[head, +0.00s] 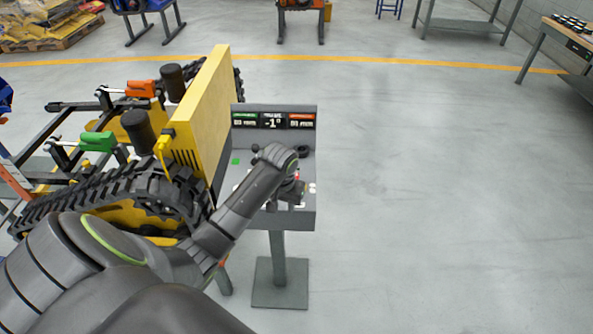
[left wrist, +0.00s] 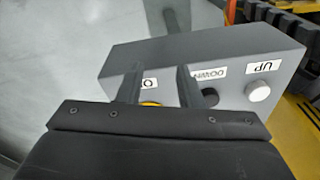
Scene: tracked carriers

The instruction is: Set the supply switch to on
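A grey control console (head: 306,218) stands on a post beside the yellow tracked carrier. My left arm reaches over it, and my left gripper (head: 298,192) is low over its right part. In the left wrist view, the left gripper (left wrist: 158,88) has its two fingers apart with nothing held. They are in front of a grey control box (left wrist: 220,55) with labels reading UP and DOWN. A third label is partly covered by a finger. A yellow round part (left wrist: 151,103) shows between the fingers, mostly hidden. I cannot tell which control is the supply switch or its setting. My right gripper is out of view.
The yellow carrier's upright panel (head: 203,115) rises just left of the console. A display (head: 272,121) is at the console's back. A white button (left wrist: 257,91) and a black knob (left wrist: 210,97) are on the control box. The floor to the right is clear.

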